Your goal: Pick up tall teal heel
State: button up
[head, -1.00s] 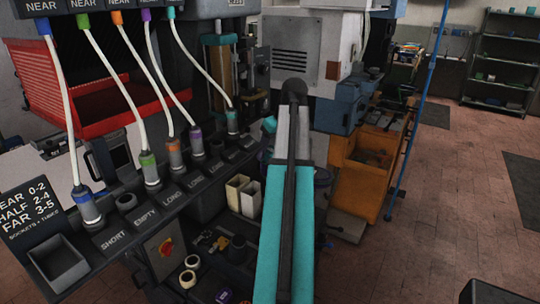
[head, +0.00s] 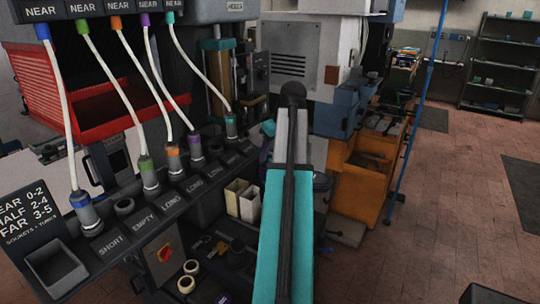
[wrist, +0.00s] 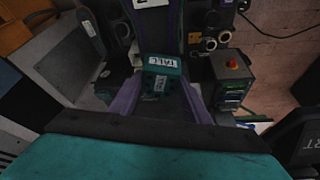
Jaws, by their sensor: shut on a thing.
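The tall teal heel (wrist: 162,85) is a teal block with a white label reading TALL, in the middle of the wrist view. My gripper (wrist: 160,92) is shut on it, with a purple finger on either side of the block. In the head view a small teal piece (head: 269,128) shows just left of my arm, which hides most of the gripper. I cannot tell from the frames how far the heel is from what lies beneath it.
A sloped console with labelled sockets (head: 168,200) and white tubes stands at left. Cream bins (head: 249,205) are below it. An orange cabinet (head: 362,180) and blue pole (head: 410,120) are right. Open brick floor (head: 460,220) lies further right. A red-buttoned box (wrist: 231,75) shows in the wrist view.

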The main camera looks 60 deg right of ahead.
aim_at(271, 154)
notch_tip(271, 154, up, 8)
jog(key=b, duration=0.2)
jog(key=shift+d+r+b, duration=0.1)
jog(key=shift+r+b, duration=0.1)
jog(key=shift+b, duration=0.15)
jog(key=shift+r, duration=0.65)
dwell(0.4)
